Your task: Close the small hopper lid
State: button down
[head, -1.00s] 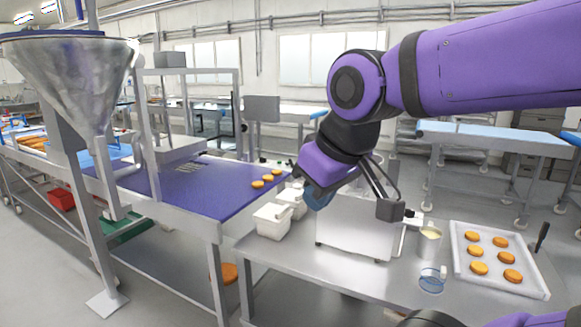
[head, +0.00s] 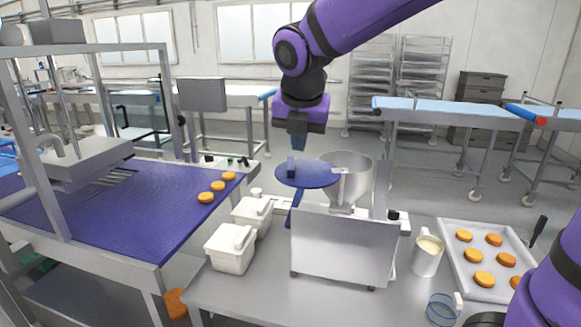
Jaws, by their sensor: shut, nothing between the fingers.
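The small hopper (head: 352,185) is a grey metal funnel on top of a boxy white-grey machine on the steel table. Its round blue lid (head: 315,176) lies roughly flat at the hopper's left, and overlaps the left edge of the funnel in the head view. Much of the funnel's mouth shows uncovered. A small dark knob stands up on the lid, and a blue bracket runs down below it. My gripper (head: 299,145) is shut and empty, pointing down just above the lid in the picture. Whether the fingertips touch the knob I cannot tell.
White lidded tubs (head: 231,248) stand left of the machine. A jug (head: 427,254), a clear blue-rimmed cup (head: 442,309) and a tray (head: 447,236) of orange rounds are at the right. A blue conveyor (head: 110,215) with several rounds lies left. Free tabletop shows in front.

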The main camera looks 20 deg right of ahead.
aim_at(288, 173)
jog(key=w+f+n, duration=0.1)
jog(key=w+f, duration=0.1)
jog(key=f, duration=0.1)
jog(key=w+f, duration=0.3)
jog(key=w+f+n, duration=0.1)
jog(key=w+f, duration=0.1)
jog(key=f, duration=0.2)
jog(key=shift+w+d+n, duration=0.3)
jog(key=shift+w+d, duration=0.3)
jog(key=shift+w, duration=0.3)
jog(key=shift+w, duration=0.1)
jog(key=shift+w+m, duration=0.4)
jog(key=shift+w, duration=0.05)
